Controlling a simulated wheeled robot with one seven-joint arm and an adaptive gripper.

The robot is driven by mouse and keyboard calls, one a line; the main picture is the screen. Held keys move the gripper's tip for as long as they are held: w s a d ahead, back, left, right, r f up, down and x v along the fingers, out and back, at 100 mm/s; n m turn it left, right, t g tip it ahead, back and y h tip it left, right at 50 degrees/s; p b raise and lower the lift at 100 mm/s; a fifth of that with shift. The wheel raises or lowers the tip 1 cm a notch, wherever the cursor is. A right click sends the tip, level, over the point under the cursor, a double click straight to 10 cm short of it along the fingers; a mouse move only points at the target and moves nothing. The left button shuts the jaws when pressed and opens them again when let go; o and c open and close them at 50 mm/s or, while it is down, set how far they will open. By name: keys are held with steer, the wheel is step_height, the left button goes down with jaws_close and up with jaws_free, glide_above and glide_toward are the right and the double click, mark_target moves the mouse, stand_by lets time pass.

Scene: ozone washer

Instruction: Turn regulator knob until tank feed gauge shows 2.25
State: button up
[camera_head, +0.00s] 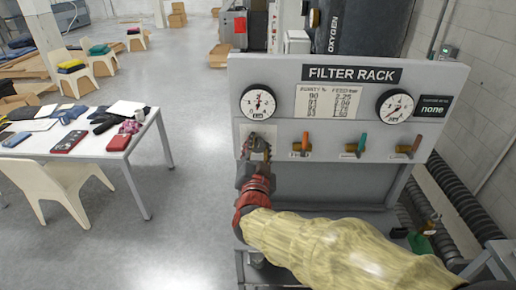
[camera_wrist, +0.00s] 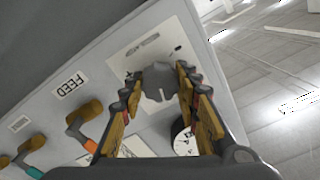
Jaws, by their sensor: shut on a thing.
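The regulator knob (camera_wrist: 160,80) is a grey lobed knob on a pale plate at the left end of the filter rack. My gripper (camera_head: 257,143) is at this plate, below the left round gauge (camera_head: 258,102). In the wrist view, the two fingers of my gripper (camera_wrist: 158,88) are shut on the knob from both sides. The left gauge also shows partly in the wrist view (camera_wrist: 185,141), cut by a finger. A second round gauge (camera_head: 395,105) is at the rack's right. Both dials are too small to read surely.
The filter rack panel (camera_head: 300,135) bears a printed purity and feed chart (camera_head: 330,101) and several valves, with orange (camera_head: 304,142) and green (camera_head: 362,142) handles. A small dark display (camera_head: 433,106) reads "none". A cluttered table (camera_head: 118,142) stands left, with open floor between.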

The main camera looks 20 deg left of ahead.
steer(key=o, duration=1.2)
steer(key=v, duration=1.2)
steer(key=shift+a+f, duration=0.1)
steer(key=shift+f, duration=0.05)
